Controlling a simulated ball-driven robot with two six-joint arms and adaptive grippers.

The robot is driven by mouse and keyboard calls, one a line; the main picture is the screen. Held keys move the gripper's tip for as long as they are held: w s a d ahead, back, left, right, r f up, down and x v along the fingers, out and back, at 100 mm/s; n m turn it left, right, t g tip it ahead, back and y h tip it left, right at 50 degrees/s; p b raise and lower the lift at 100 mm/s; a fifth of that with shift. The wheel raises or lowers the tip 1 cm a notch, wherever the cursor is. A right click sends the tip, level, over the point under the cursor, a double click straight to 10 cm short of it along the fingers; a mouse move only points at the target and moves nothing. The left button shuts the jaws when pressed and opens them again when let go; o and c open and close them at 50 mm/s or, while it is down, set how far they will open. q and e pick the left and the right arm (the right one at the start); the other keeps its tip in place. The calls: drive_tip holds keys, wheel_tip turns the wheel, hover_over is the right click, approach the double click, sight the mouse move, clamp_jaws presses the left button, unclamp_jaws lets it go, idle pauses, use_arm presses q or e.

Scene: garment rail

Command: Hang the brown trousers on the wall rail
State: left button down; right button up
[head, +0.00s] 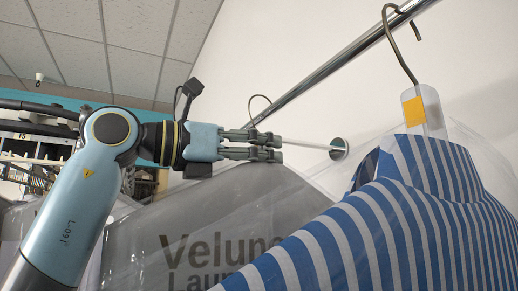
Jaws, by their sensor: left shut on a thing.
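The wall rail (330,68) is a shiny metal bar running diagonally from the upper right down toward my left gripper. My left gripper (279,148) is shut, just below the rail's lower visible end. A thin dark hanger hook (260,97) curves up above its fingers, beside the rail; it appears to belong to the hanger in its grasp. I cannot tell whether the hook rests on the rail. No brown cloth shows. A grey cover printed "Velune Laun..." (200,222) hangs below the gripper, and I cannot see what is inside. My right gripper is not in view.
A blue-and-white striped shirt (400,225) in clear plastic fills the lower right. Its hook (397,47), with a yellow-marked tag (413,111), is at the rail's upper right. A pale bracket rod (308,144) meets the wall at a round mount (339,149).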

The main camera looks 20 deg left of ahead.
use_arm(q)
drive_tip(key=shift+f+b, duration=1.1)
drive_tip(key=shift+f, duration=0.2)
drive_tip(key=c, duration=1.2)
unclamp_jaws()
drive_tip(key=shift+a, duration=0.1)
drive_tip(key=v, duration=0.6)
drive_tip(key=shift+f, duration=0.1)
drive_tip(key=shift+s+a, duration=0.45)
drive_tip(key=shift+s, duration=0.1)
